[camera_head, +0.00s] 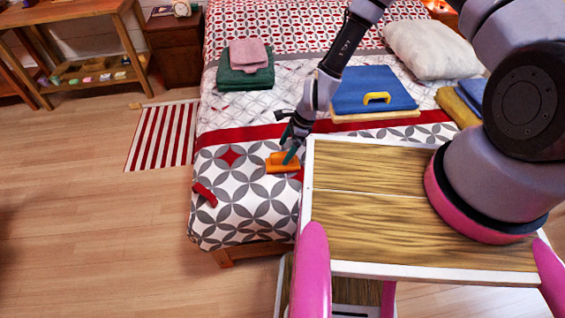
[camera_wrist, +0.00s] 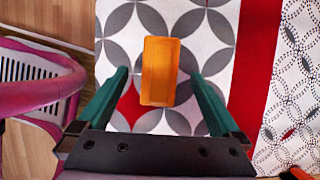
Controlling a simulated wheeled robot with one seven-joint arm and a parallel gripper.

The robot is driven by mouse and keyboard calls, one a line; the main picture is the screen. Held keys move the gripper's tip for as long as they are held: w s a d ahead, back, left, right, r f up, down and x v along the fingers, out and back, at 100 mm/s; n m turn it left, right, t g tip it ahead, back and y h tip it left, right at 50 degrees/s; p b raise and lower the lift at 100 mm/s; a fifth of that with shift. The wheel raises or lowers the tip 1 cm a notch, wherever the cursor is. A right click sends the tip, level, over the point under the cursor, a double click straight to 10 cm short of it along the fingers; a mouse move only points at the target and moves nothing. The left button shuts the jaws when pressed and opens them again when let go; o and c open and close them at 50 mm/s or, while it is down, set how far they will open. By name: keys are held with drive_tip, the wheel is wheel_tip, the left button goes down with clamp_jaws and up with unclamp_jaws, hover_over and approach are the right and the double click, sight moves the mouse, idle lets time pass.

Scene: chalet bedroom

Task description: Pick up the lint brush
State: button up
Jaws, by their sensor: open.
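An orange, block-like object (camera_head: 282,162), which I take to be the lint brush, lies on the patterned bedspread near the foot of the bed. In the wrist view the orange object (camera_wrist: 160,72) is a long rectangle with a raised rim, lying lengthwise between my fingers. My gripper (camera_head: 289,146) is over it with the fingers pointing down. In the wrist view my gripper (camera_wrist: 158,76) is open, with a green finger on each side of the object and a gap to both. Nothing is held. The fingers hide part of it in the head view.
A small red item (camera_head: 205,194) lies at the bed's left edge. Folded green and pink towels (camera_head: 246,66), a blue folder-like item (camera_head: 372,90) and a white pillow (camera_head: 433,48) lie farther back. A striped rug (camera_head: 160,135) is on the floor.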

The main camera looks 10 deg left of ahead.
sight(280, 161)
drive_tip(key=x, duration=0.7)
drive_tip(key=shift+w+d, duration=0.15)
drive_tip(key=shift+d, duration=0.1)
drive_tip(key=c, duration=1.3)
drive_tip(key=shift+c, duration=0.2)
wheel_tip(280, 161, up, 10)
drive_tip(key=shift+f, duration=0.1)
